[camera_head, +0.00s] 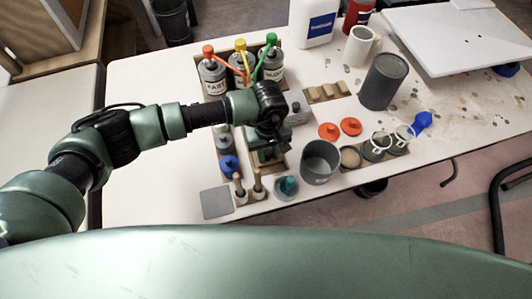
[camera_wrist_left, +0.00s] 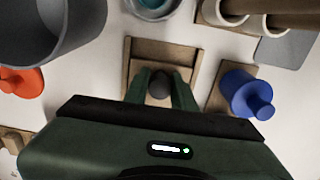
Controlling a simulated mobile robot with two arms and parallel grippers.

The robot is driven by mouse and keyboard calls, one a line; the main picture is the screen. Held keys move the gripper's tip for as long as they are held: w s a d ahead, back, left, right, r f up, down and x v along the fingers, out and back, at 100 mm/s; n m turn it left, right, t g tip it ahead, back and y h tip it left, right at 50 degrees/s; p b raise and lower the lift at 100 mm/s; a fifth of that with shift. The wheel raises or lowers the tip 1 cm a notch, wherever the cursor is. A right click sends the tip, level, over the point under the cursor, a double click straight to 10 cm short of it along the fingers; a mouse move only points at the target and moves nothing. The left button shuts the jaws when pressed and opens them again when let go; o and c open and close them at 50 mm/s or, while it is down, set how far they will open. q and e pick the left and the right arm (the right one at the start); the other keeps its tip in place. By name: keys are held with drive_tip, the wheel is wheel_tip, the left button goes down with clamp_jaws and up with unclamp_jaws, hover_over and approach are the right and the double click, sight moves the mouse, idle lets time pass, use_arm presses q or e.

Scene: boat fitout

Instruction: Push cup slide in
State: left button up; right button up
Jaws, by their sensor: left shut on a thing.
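My left gripper (camera_head: 265,150) reaches down over a narrow wooden tray in the middle of the table. In the left wrist view the gripper (camera_wrist_left: 160,88) has its two green fingers on either side of a dark rounded knob (camera_wrist_left: 160,82) and is shut on it. The knob sits within the raised wooden edges of the tray (camera_wrist_left: 163,46), which I take for the cup slide. The tray's near end (camera_head: 267,170) shows below the gripper in the head view; the rest is hidden by the hand. My right gripper is not in view.
A grey open cup (camera_head: 320,163) stands just right of the tray. A blue-knobbed piece (camera_head: 228,163) is to its left, and two pale-handled tools (camera_head: 248,188) and a teal-knobbed piece (camera_head: 286,187) are in front. Bottles with coloured spouts (camera_head: 241,66) stand behind. Red lids (camera_head: 340,128) lie to the right.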

use_arm(q)
drive_tip(key=shift+w+a+f+b, duration=0.1)
drive_tip(key=shift+w+a+b, duration=0.4)
drive_tip(key=shift+w+b, duration=0.9)
drive_tip(key=shift+w+a+b, duration=0.45)
drive_tip(key=shift+w+b, duration=0.7)
drive_tip(key=shift+w, duration=0.35)
drive_tip(key=shift+w+a+f+b, duration=0.1)
drive_tip(key=shift+w+a+b, duration=0.4)
drive_tip(key=shift+w+b, duration=0.9)
drive_tip(key=o, duration=0.9)
drive_tip(key=shift+r, duration=0.15)
drive_tip(key=o, duration=1)
drive_tip(key=shift+o, duration=0.2)
drive_tip(key=shift+p, duration=0.3)
drive_tip(key=shift+r+p, duration=1.25)
drive_tip(key=shift+r, duration=2.35)
